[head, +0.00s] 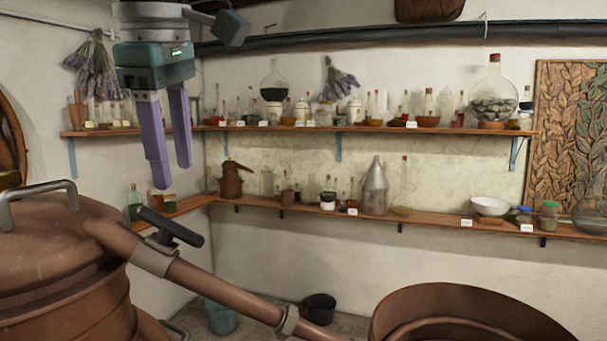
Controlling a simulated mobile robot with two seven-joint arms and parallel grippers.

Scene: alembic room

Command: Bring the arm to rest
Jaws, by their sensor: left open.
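My left gripper (172,176) hangs from the top left of the head view, pointing down. Its two purple fingers are apart with nothing between them. It is above the black-handled valve (170,228) on the copper pipe (215,283), with a gap in the picture between the fingertips and the handle. My right gripper is not in the view.
A large copper still (60,265) fills the lower left, its pipe sloping down to the right. A copper vat (470,315) stands at lower right. An upper shelf (440,131) and a lower shelf (440,219) hold many glass bottles. Buckets (319,309) stand on the floor.

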